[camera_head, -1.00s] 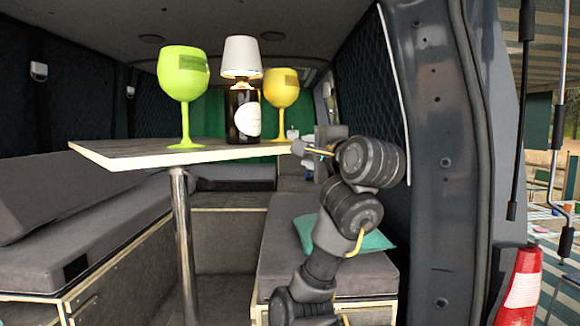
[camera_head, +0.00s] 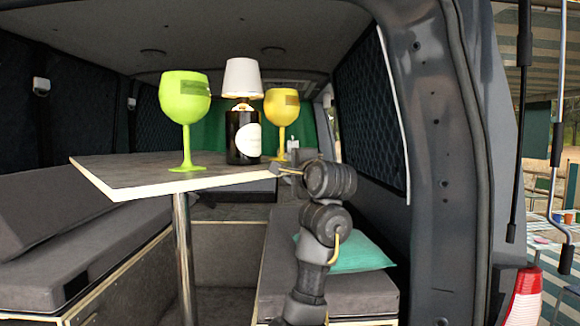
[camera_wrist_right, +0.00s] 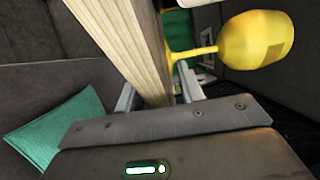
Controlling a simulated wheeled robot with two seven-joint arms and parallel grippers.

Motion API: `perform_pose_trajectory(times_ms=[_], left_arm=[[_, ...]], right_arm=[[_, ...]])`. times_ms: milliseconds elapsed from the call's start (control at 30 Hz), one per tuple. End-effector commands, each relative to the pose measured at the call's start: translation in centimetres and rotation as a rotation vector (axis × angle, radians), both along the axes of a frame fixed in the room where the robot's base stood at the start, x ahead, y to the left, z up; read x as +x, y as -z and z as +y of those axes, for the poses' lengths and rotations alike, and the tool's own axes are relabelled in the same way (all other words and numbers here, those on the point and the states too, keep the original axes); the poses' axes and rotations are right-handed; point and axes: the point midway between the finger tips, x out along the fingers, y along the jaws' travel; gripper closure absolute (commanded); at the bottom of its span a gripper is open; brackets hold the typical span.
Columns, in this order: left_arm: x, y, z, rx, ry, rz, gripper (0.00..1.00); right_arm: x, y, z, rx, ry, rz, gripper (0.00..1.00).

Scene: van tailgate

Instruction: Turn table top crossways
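The table top (camera_head: 140,172) is a dark board with a pale edge on a metal leg (camera_head: 184,245), one corner toward me. A green wine glass (camera_head: 182,97), a dark bottle (camera_head: 237,128) under a white lampshade (camera_head: 242,78), and a yellow wine glass (camera_head: 281,107) stand upright on it. My right gripper (camera_head: 283,171) is at the right end of the front edge. In the wrist view the board's pale edge (camera_wrist_right: 145,45) lies between my right gripper's two fingers (camera_wrist_right: 157,92), which are closed around it. The yellow glass (camera_wrist_right: 255,40) is close beside the fingers. My left gripper is out of view.
Grey bench seats flank the table, the left one (camera_head: 75,245) and the right one (camera_head: 345,297). A teal cushion (camera_head: 350,253) lies on the right bench. The van's door pillar (camera_head: 445,160) stands right of my arm. The floor between the benches looks clear.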

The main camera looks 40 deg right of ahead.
Motion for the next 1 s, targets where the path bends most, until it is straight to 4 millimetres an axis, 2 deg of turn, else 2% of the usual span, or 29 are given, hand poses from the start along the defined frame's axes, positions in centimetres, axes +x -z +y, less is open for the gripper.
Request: perform_pose_trajectory(times_ms=[233,533,833,1000], left_arm=[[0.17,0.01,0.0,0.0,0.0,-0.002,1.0],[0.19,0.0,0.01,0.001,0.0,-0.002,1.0],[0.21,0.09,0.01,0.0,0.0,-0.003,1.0],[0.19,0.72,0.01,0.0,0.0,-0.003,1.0]], right_arm=[[0.06,0.05,-0.02,0.0,0.0,0.0,0.62],[0.05,0.05,-0.01,0.0,0.0,0.001,1.0],[0.13,0.1,-0.07,0.001,-0.002,0.002,1.0],[0.9,0.15,-0.45,0.011,-0.025,0.002,1.0]])
